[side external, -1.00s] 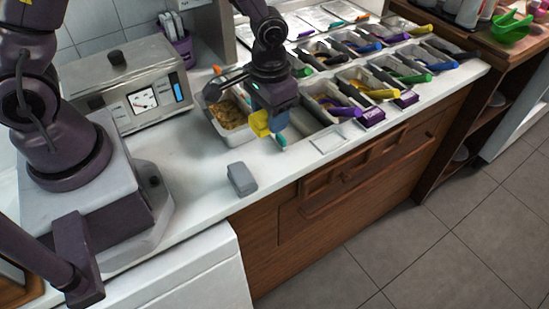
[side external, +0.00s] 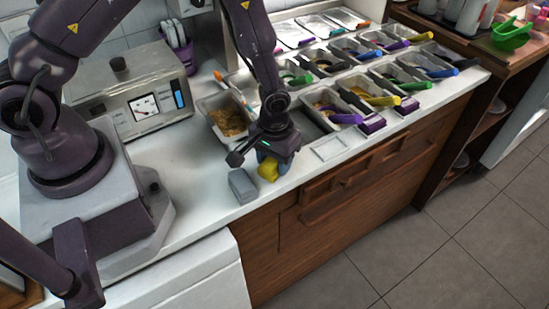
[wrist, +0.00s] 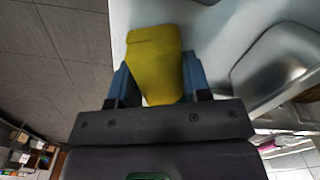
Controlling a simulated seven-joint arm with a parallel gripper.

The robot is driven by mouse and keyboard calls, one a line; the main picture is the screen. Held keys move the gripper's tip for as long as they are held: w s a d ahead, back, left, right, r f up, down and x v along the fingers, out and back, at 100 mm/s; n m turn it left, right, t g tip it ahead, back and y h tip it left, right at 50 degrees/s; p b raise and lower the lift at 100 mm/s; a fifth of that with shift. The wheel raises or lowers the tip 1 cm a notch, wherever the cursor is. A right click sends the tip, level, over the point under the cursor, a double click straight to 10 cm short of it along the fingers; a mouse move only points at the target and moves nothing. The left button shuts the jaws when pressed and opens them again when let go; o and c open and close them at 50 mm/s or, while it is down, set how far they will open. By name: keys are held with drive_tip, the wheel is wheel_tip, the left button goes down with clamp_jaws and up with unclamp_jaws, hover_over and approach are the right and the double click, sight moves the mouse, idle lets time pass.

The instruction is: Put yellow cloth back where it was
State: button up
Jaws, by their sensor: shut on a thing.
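The yellow cloth (side external: 267,170) is a small folded bundle, held just above or at the white counter near its front edge. It also shows in the wrist view (wrist: 155,62), between the two blue fingers. My gripper (side external: 271,163) is shut on the cloth and points down. Whether the cloth touches the counter I cannot tell. A grey block (side external: 242,185) lies on the counter just left of the cloth, close to it.
A container of brown topping (side external: 229,122) sits behind my gripper. Several topping tubs with coloured handles are set in the counter to the right. A metal device with a dial (side external: 140,100) stands at the back left. The counter (side external: 195,180) left of the grey block is clear.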

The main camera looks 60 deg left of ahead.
drive_tip(key=shift+f, duration=0.1)
drive_tip(key=o, duration=0.8)
drive_tip(key=shift+o, duration=0.2)
drive_tip(key=s+a+r+m+t, duration=0.1)
drive_tip(key=s+a+r+t, duration=0.15)
drive_tip(key=r, duration=1.15)
drive_tip(key=s+a+r+m+t, duration=0.1)
drive_tip(key=s+r, duration=0.2)
drive_tip(key=r, duration=1.1)
drive_tip(key=s+a+r+m+t, duration=0.2)
drive_tip(key=s+r, duration=0.4)
drive_tip(key=s, duration=0.3)
drive_tip(key=shift+r+m, duration=0.3)
